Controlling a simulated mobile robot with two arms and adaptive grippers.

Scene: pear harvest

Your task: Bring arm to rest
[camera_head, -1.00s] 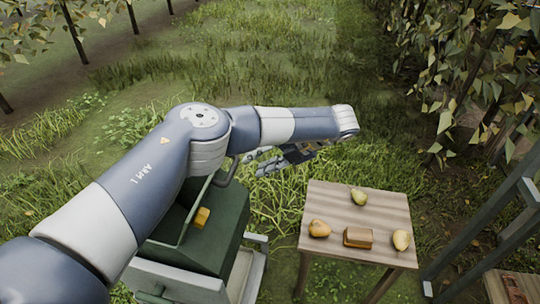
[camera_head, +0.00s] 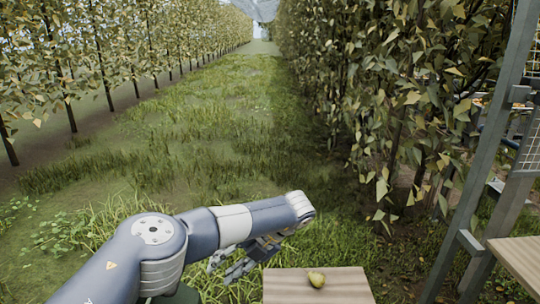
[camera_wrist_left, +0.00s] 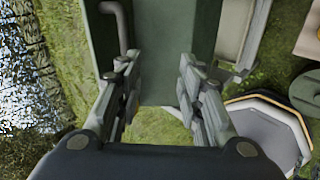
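My left arm (camera_head: 225,225) comes in from the lower left in the head view and reaches out over the grass. My left gripper (camera_head: 235,262) hangs below its wrist, left of the wooden table. In the left wrist view the gripper (camera_wrist_left: 160,75) has its two fingers well apart, with nothing between them. The green container (camera_wrist_left: 158,40) lies beyond the fingers in that view. My right gripper is in no view.
A pear (camera_head: 317,280) sits on the wooden table (camera_head: 285,287), which is cut off by the bottom edge. A grey metal frame (camera_head: 490,160) stands at the right beside leafy trees (camera_head: 400,100). A grassy lane (camera_head: 225,110) runs open ahead.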

